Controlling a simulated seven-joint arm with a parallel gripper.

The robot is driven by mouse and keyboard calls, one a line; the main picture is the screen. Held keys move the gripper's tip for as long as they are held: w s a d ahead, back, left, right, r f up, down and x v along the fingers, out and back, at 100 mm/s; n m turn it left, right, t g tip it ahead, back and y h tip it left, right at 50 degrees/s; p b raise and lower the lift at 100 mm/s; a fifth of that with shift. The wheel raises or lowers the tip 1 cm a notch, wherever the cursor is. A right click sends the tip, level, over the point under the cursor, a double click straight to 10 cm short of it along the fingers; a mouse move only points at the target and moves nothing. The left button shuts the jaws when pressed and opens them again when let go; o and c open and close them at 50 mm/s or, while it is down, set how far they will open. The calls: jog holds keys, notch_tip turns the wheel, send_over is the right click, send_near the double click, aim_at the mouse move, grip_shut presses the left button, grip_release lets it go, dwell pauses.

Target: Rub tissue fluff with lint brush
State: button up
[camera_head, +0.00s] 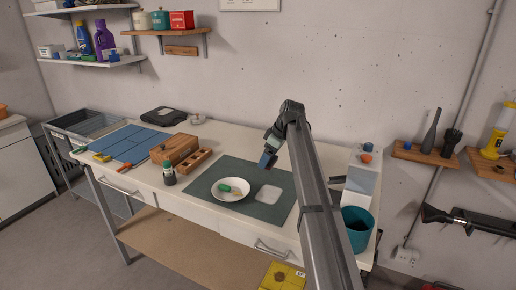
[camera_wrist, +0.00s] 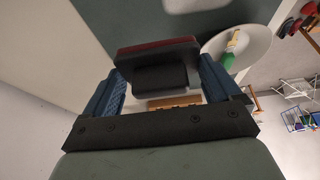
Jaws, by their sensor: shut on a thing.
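My gripper (camera_wrist: 158,70) is shut on a dark block-like tool with a red strip along its far edge, which looks like the lint brush (camera_wrist: 155,52). In the head view my gripper (camera_head: 270,156) hangs above the right back part of the dark green mat (camera_head: 222,172). A flat white rounded patch (camera_head: 268,196), perhaps the tissue fluff, lies on the mat below and in front of the gripper. This patch also shows at the top of the wrist view (camera_wrist: 190,4). The brush is held apart from it. The brush's underside is hidden.
A white plate (camera_head: 218,193) with a green-and-yellow item (camera_head: 231,187) lies left of the patch. A small dark bottle (camera_head: 169,174) and wooden boxes (camera_head: 175,149) stand further left. A teal bin (camera_head: 357,222) and a grey-white device (camera_head: 361,185) stand right. Blue mats (camera_head: 125,143) cover the left end.

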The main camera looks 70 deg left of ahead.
aim_at(273, 185)
jog(key=d, duration=0.2)
jog(key=shift+w+d+f, duration=0.3)
jog(key=shift+w+f, duration=0.1)
jog(key=shift+f, duration=3.65)
jog(key=shift+s+d+f, duration=0.15)
jog(key=shift+d+f, duration=0.05)
jog(key=shift+f, duration=0.05)
jog(key=shift+s+d, duration=0.3)
jog(key=shift+c, duration=0.4)
jog(key=shift+s+d, duration=3.2)
jog(key=shift+w+a, duration=3.85)
jog(key=shift+a, duration=0.1)
jog(key=shift+w+d, duration=0.3)
jog(key=shift+d, duration=0.55)
jog(key=shift+s+d, duration=3.5)
jog(key=shift+s, duration=0.1)
jog(key=shift+w+a, duration=3.65)
jog(key=shift+a, duration=0.1)
notch_tip(273, 185, up, 8)
jog(key=shift+d+r, duration=0.1)
